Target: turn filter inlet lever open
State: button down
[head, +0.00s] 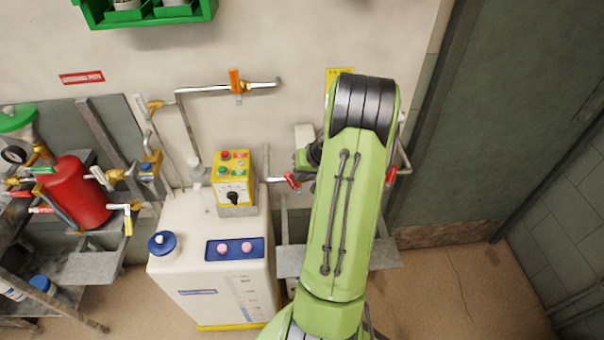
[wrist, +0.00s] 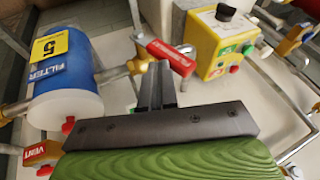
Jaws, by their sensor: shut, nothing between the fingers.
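The filter is a blue and white cylinder (wrist: 62,85) with a yellow "5" tag and a FILTER label, at the left of the wrist view. A red lever (wrist: 171,58) sits on a brass valve on the pipe to the right of the filter. A red lever also shows left of my arm in the head view (head: 292,180). My gripper (wrist: 158,72) is shut and empty, its fingertips just below the red lever in the wrist view. I cannot tell whether they touch it. In the head view my arm hides the filter and most of my gripper.
A yellow control box (wrist: 222,42) with a black knob stands close to the right of the lever. A red VENT tag (wrist: 42,153) hangs below the filter. A white tank (head: 200,285) stands left of my arm. Floor at the right (head: 450,280) is clear.

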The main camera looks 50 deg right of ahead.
jog(key=shift+w+a, duration=0.1)
jog(key=shift+a, duration=0.05)
jog(key=shift+w+a+f+n+g+h+b, duration=0.15)
jog(key=shift+w+a+n+g+h+b, duration=0.15)
jog(key=shift+w+a+g+h+b, duration=0.6)
jog(key=w+a+f+n+g+h+b, duration=0.1)
jog(key=w+a+f+g+h+b, duration=0.1)
jog(key=w+a+f+g+h, duration=0.1)
jog(key=shift+w+a+f+g+h, duration=0.4)
jog(key=shift+w+f+g+h, duration=0.5)
jog(key=shift+g+h, duration=0.7)
jog(key=shift+f, duration=0.1)
jog(key=d+r+p+v, duration=0.1)
jog(key=p+v, duration=0.3)
jog(key=v, duration=0.9)
jog(key=shift+d+r, duration=0.2)
jog(key=shift+d, duration=0.15)
